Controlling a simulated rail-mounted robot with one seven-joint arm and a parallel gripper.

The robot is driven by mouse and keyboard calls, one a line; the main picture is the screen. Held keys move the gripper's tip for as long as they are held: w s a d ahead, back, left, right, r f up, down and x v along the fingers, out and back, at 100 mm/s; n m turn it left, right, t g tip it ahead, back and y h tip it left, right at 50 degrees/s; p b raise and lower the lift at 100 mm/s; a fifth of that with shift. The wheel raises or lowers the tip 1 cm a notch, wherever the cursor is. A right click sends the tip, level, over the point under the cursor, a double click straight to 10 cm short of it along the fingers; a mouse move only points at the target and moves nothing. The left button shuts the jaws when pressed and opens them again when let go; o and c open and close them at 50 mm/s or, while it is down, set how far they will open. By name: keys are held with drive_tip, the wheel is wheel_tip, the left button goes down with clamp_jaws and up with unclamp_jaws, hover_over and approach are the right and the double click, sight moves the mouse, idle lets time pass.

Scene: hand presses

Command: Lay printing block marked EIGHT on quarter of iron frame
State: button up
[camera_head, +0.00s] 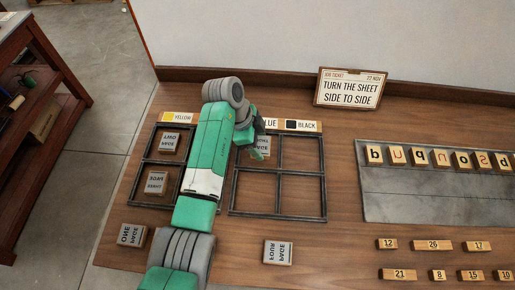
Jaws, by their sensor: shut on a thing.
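My gripper (257,142) reaches over the upper left quarter of the right iron frame (326,190). It is shut on a printing block (263,150) with mirrored lettering, too small to read surely as EIGHT. The block is at or just above that quarter; I cannot tell whether it touches the table. My gripper and wrist hide part of it. The other three quarters of this frame look empty. The left iron frame (133,181) holds two blocks in its left column, an upper one (169,143) and a lower one (155,183); my arm covers its right side.
A block marked ONE (131,235) and a block marked FOUR (278,252) lie in front of the frames. A grey metal plate (430,207) with letter blocks and several numbered pieces (432,245) are at the right. A sign (349,88) stands at the back.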

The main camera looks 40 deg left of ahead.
drive_tip(key=shift+w+a+f, duration=0.15)
drive_tip(key=shift+w+a, duration=0.35)
drive_tip(key=shift+a, duration=0.15)
drive_tip(key=shift+f+b, duration=0.85)
drive_tip(key=shift+f, duration=0.9)
drive_tip(key=shift+f, duration=0.15)
drive_tip(key=o, duration=1)
drive_tip(key=shift+o, duration=0.2)
drive_tip(key=p+v, duration=0.3)
drive_tip(key=v, duration=0.9)
